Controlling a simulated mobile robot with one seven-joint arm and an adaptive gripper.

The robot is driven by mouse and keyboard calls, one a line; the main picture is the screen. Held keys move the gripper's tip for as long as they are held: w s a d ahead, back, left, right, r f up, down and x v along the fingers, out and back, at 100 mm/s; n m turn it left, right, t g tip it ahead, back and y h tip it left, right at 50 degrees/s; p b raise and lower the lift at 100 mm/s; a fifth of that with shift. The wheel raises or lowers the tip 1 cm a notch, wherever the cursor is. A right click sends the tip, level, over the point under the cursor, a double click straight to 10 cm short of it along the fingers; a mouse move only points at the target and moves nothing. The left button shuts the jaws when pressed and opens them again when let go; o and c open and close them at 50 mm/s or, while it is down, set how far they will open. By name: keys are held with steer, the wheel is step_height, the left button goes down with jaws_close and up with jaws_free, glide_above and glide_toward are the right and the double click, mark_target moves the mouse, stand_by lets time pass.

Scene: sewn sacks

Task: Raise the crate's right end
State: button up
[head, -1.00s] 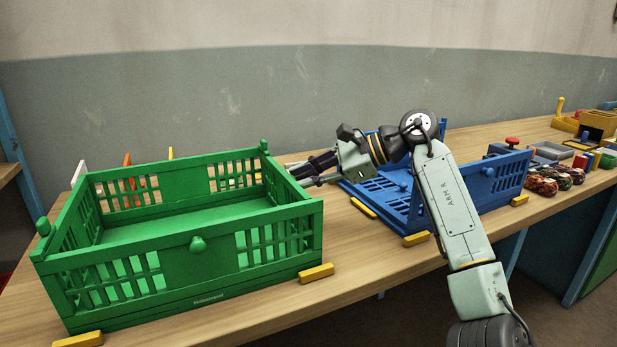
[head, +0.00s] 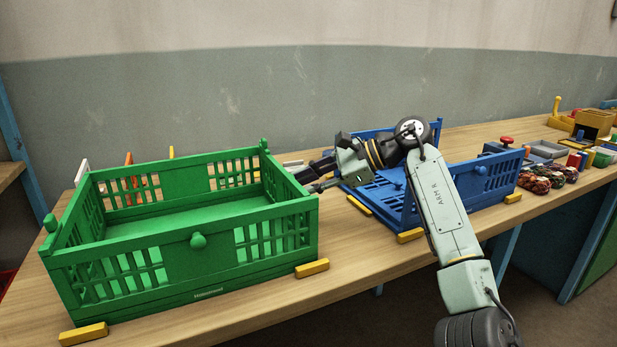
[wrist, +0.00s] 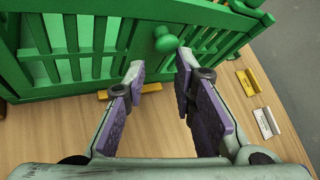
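The green crate (head: 180,260) stands at the left of the bench with its slatted walls up. Its right end appears upright, though the head view shows it at a steep angle. In the wrist view a slatted green wall (wrist: 92,35) with a round knob (wrist: 166,39) stands in front of my gripper (wrist: 160,68). My gripper is open and empty, its fingertips apart just short of the knob. In the head view my gripper (head: 308,178) is just outside the crate's right end, pointing left. Its tips are partly hidden there.
A blue crate (head: 480,183) stands to the right, partly behind my arm. Yellow blocks (head: 312,268) lie along the crates' bases. Several patterned sacks (head: 548,178) and small boxes lie farther right. Bare bench shows along the front edge.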

steer(key=v, duration=1.1)
steer(key=shift+d, duration=0.4)
